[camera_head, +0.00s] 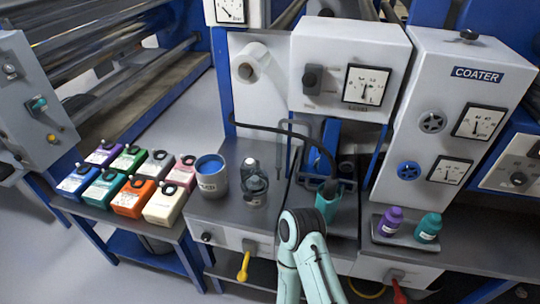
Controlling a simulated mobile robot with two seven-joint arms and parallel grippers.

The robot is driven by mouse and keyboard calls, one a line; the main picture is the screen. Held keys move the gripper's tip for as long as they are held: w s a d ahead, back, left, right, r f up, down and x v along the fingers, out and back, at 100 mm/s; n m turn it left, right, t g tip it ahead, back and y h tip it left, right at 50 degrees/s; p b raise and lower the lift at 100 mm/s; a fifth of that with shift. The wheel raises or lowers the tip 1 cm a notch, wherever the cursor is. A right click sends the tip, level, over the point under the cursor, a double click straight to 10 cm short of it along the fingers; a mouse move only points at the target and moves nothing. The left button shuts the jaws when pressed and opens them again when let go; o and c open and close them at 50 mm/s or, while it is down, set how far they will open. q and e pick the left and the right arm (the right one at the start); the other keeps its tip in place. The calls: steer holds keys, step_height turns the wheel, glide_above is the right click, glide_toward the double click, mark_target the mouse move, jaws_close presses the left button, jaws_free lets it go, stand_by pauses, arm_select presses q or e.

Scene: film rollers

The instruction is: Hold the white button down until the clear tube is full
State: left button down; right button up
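A pale teal arm of mine, which I take to be the right one, rises from the bottom middle to the bench. Beyond its dark joint, a teal piece with dark parts above it (327,200) stands in front of a blue fixture (328,150); I take it to be my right gripper, but its fingers are too small to read. I cannot make out a white button or a clear tube for certain. A clear, dark-looking vessel with a grey top (253,185) stands upright on the bench, left of this arm and apart from it. My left gripper is out of view.
Several coloured cartons (130,197) fill the left of the bench beside a grey pot of blue liquid (211,172). The coater cabinet (448,110) stands at the right, with purple (390,221) and teal (428,227) bottles before it. A black hose crosses the middle.

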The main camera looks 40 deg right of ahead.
jaws_close()
stand_by(1.4)
